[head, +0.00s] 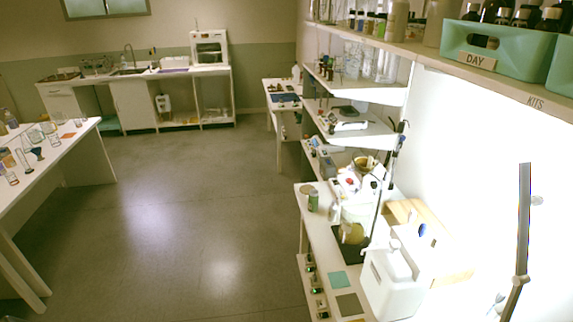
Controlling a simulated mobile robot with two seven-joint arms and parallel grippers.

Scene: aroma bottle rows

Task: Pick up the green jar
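A small green jar (313,203) stands upright on the white bench (322,238) right of centre, close to the bench's left edge. It has a paler top. Neither of my grippers is in the head view, so nothing of mine shows near the jar.
A white canister (388,285), a dark plate (349,250) with a yellowish vessel, and a teal square (339,279) share the bench. Shelves (357,133) stand above and behind. A teal crate (522,58) marked DAY sits top right. The grey floor (200,210) to the left is clear.

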